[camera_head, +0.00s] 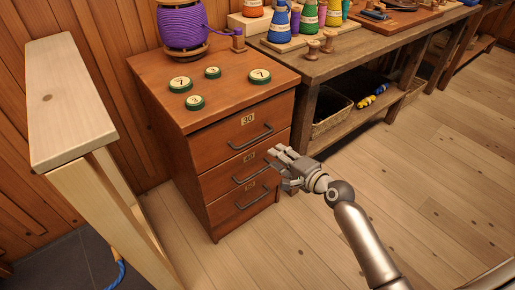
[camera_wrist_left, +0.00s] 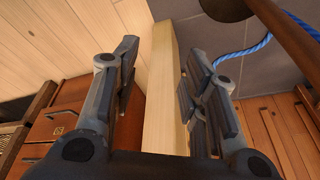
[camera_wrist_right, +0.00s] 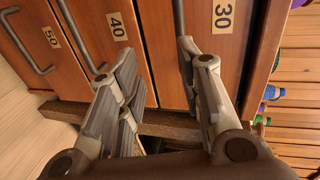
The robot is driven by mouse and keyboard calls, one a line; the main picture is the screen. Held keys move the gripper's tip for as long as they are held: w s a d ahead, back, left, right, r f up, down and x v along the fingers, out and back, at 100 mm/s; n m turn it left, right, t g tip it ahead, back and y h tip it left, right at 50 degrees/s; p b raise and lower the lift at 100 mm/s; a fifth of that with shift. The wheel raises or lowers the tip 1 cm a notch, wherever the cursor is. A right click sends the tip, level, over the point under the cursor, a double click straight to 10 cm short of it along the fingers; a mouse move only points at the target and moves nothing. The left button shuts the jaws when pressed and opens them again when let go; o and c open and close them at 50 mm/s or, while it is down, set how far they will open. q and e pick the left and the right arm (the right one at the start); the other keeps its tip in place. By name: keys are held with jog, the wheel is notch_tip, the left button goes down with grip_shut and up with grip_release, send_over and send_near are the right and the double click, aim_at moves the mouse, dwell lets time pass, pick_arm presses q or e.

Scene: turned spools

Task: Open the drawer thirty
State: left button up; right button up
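Drawer thirty (camera_head: 222,134) is the top drawer of a brown wooden cabinet and is shut flush. Its number plate reads 30, and its dark bar handle (camera_head: 252,137) is in plain view. In the right wrist view, drawer thirty (camera_wrist_right: 215,65) is on the right, and its handle (camera_wrist_right: 179,22) is partly hidden by a finger. My right gripper (camera_head: 277,160) is open and empty, in front of the cabinet and lower than that handle; I cannot tell whether it touches it. My left gripper (camera_wrist_left: 162,60) is open, outside the head view, with a pale wooden post (camera_wrist_left: 160,85) between its fingers in the picture.
Drawers 40 (camera_head: 228,172) and 50 (camera_head: 230,205) below are shut. A purple spool (camera_head: 182,25) and several green discs (camera_head: 260,76) stand on the cabinet. A workbench (camera_head: 330,62) adjoins it on the right; a pale wooden stand (camera_head: 68,95) is on the left. The floor in front is clear.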

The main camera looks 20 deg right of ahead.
aim_at(258, 138)
pick_arm(q)
jog(key=b+v, duration=0.2)
jog(key=v, duration=0.6)
jog(key=shift+w+t+b, duration=0.3)
jog(key=shift+b, duration=0.05)
pick_arm(e)
jog(key=shift+y, duration=0.3)
jog(key=shift+w+a, duration=0.65)
jog(key=shift+w, duration=1.05)
jog(key=shift+w+a, duration=0.65)
jog(key=shift+w, duration=1.1)
jog(key=shift+w+a, duration=0.65)
jog(key=shift+w, duration=1.05)
pick_arm(q)
jog(key=shift+a+r, duration=0.1)
jog(key=shift+r, duration=0.05)
pick_arm(e)
grip_shut()
